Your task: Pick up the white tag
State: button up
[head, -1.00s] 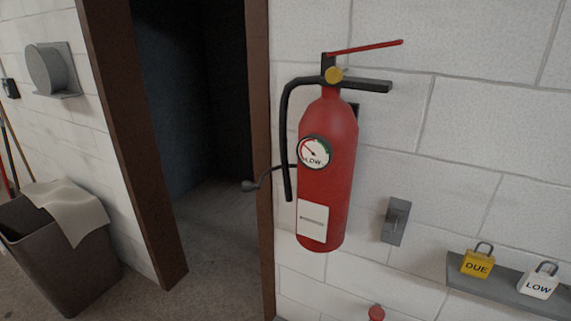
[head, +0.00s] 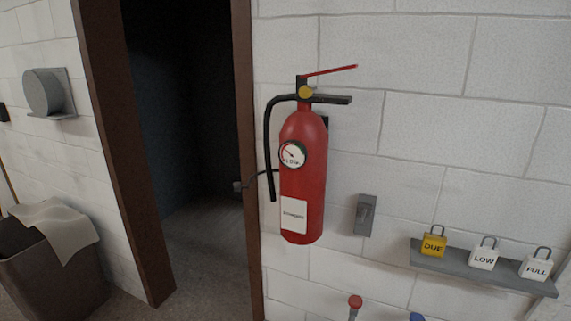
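Two white tags stand on a grey wall shelf (head: 470,266) at the lower right of the head view. One white tag reads LOW (head: 484,256) and sits in the middle of the shelf. The other white tag reads FULL (head: 536,267) and sits at the shelf's right end. A yellow tag reading DUE (head: 433,243) stands at the left end. Each tag has a dark loop on top. My gripper is not in view.
A red fire extinguisher (head: 304,180) hangs on the white block wall, its gauge (head: 292,154) marked LOW. A grey switch plate (head: 365,214) is left of the shelf. A red knob (head: 355,302) and a blue one (head: 416,317) show below. A dark doorway and a bin (head: 50,285) are left.

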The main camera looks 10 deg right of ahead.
aim_at(481, 256)
jog(key=z, duration=1.75)
